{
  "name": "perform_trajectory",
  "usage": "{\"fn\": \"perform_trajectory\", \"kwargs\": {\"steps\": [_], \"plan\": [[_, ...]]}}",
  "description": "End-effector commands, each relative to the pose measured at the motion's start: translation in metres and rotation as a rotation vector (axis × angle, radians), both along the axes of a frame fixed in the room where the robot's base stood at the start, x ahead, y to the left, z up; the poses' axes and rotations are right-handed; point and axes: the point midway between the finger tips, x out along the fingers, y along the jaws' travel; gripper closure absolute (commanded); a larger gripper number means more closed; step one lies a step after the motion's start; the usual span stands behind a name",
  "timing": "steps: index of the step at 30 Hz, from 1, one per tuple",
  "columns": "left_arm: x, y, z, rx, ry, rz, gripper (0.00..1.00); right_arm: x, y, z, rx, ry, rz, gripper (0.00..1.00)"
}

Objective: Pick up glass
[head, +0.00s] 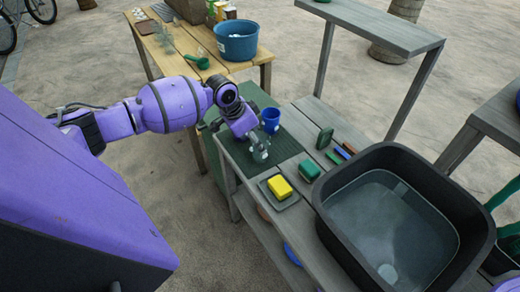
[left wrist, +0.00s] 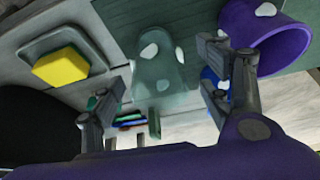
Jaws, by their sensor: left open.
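A clear, greenish drinking glass (head: 261,155) stands on the dark green ribbed mat (head: 285,148) of the grey bench. My left gripper (head: 251,138) is at the glass, pointing down from above. Its fingers stand apart on either side of the glass in the wrist view (left wrist: 165,80), and the gripper is open. I cannot tell whether a finger touches the glass. My right gripper is not in view.
A blue cup (head: 271,116) stands close behind the glass. A yellow sponge (head: 279,186) on a grey tray (head: 290,203), a green sponge (head: 309,172) and a large black water basin (head: 320,187) are nearby. A wooden table (head: 178,62) holds a blue tub (head: 237,43).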

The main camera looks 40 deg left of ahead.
Motion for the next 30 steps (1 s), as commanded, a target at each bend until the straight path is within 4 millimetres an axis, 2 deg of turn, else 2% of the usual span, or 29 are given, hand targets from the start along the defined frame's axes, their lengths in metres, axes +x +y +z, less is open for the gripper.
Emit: {"fn": "perform_trajectory", "kwargs": {"steps": [4,9,17,27,30], "plan": [[0.006,-0.010,-0.021,-0.001,-0.001,-0.001,0.30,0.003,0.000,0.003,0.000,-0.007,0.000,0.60],[0.012,-0.011,-0.038,0.002,0.000,-0.001,0.30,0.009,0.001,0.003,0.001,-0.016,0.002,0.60],[0.012,-0.011,-0.038,0.002,-0.001,-0.001,0.31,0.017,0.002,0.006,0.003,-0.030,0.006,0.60],[0.012,-0.011,-0.038,0.002,-0.001,-0.001,0.76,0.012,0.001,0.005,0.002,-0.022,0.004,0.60],[0.012,-0.011,-0.038,0.002,-0.001,-0.001,0.86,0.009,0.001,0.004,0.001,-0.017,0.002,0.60]]}}
